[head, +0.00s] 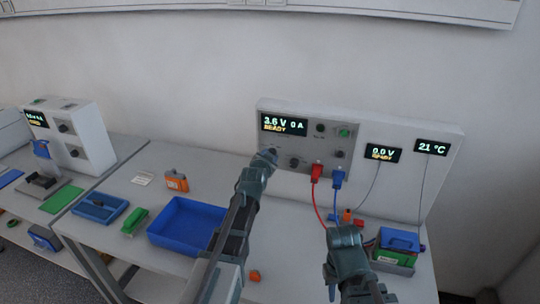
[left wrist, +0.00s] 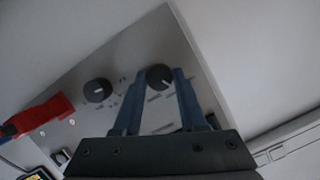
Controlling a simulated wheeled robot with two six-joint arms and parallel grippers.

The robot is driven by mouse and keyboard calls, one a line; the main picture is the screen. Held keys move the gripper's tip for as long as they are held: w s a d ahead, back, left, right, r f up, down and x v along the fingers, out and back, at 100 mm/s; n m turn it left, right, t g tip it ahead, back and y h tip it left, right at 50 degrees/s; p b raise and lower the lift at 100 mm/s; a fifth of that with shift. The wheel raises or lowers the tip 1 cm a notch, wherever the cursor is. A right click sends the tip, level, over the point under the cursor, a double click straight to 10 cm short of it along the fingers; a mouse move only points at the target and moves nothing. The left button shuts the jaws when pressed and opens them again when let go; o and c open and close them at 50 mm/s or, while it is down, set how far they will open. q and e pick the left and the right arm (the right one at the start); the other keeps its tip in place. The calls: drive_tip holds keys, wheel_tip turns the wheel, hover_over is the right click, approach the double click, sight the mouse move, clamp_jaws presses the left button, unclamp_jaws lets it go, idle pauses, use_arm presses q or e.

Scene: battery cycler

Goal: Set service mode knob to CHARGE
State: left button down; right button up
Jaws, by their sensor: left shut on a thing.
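The cycler's grey front panel (head: 286,144) has several black knobs. Its screen (head: 284,123) reads 3.6 V, 0 A, READY. My left gripper (head: 270,154) is at the panel's lower-left knob and covers it in the head view. In the left wrist view its two blue fingers are shut on that black knob (left wrist: 160,77), one on each side. A white pointer line shows on the knob; its labels are too small to read. A second black knob (left wrist: 97,90) is beside it, apart from the fingers.
A red plug (head: 316,172) and a blue plug (head: 338,177) with hanging leads are right of the held knob. A blue tray (head: 185,226) is on the bench at left. A green and blue stack (head: 396,254) is beside my right arm.

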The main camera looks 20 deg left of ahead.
use_arm(q)
drive_tip(key=shift+n+h, duration=0.3)
drive_tip(key=shift+n, duration=0.3)
use_arm(e)
drive_tip(key=shift+r, duration=0.1)
use_arm(q)
drive_tip(key=shift+c, duration=2.3)
unclamp_jaws()
